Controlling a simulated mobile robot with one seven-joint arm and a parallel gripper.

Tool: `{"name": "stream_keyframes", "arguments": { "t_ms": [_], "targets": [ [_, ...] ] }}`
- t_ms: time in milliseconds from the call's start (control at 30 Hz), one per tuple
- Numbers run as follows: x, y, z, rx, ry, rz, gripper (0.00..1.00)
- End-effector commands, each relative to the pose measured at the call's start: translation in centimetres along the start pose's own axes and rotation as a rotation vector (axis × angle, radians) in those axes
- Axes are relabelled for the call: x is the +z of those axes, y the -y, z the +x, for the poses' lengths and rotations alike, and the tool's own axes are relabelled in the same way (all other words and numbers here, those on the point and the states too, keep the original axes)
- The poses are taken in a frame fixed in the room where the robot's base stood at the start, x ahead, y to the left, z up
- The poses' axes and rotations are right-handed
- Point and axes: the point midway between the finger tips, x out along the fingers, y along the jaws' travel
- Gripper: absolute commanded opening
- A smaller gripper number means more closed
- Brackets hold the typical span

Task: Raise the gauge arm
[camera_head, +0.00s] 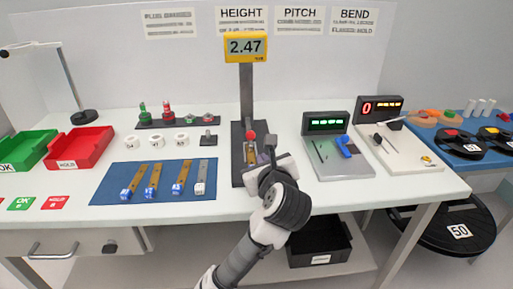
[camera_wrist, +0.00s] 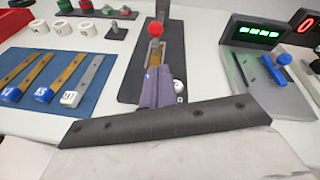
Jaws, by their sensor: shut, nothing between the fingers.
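The height gauge has a yellow display (camera_head: 246,47) reading 2.47 on a dark upright column (camera_head: 246,95) above a dark base (camera_head: 237,172). A red knob (camera_head: 251,135) is at the gauge's lower front; it also shows in the wrist view (camera_wrist: 155,29), above a grey metal part. A brown strip (camera_head: 251,155) lies below the knob on the base, partly hidden. My gripper (camera_head: 268,150) is shut and empty, just in front and to the right of the knob. In the wrist view its purple-grey fingers (camera_wrist: 157,88) cover part of the strip. Contact with the gauge cannot be told.
A blue mat (camera_head: 105,190) with several strips lies to the left. A grey station (camera_head: 342,165) with a blue lever stands to the right, beside a white one (camera_head: 408,158). Red (camera_head: 72,155) and green trays are at the far left. Bare table shows around the gauge.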

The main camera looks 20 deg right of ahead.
Motion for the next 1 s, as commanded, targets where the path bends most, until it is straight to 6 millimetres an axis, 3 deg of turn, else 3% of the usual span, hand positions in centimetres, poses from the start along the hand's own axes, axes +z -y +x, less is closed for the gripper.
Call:
{"name": "stream_keyframes", "arguments": {
  "t_ms": [233,700,1000],
  "targets": [
    [0.1,-0.1,1.3,0.002,-0.001,-0.002,0.0],
    [0.1,0.0,9.0,0.001,0.001,-0.002,0.0],
    [0.1,-0.1,10.1,0.0,0.001,-0.003,0.0]
  ]
}}
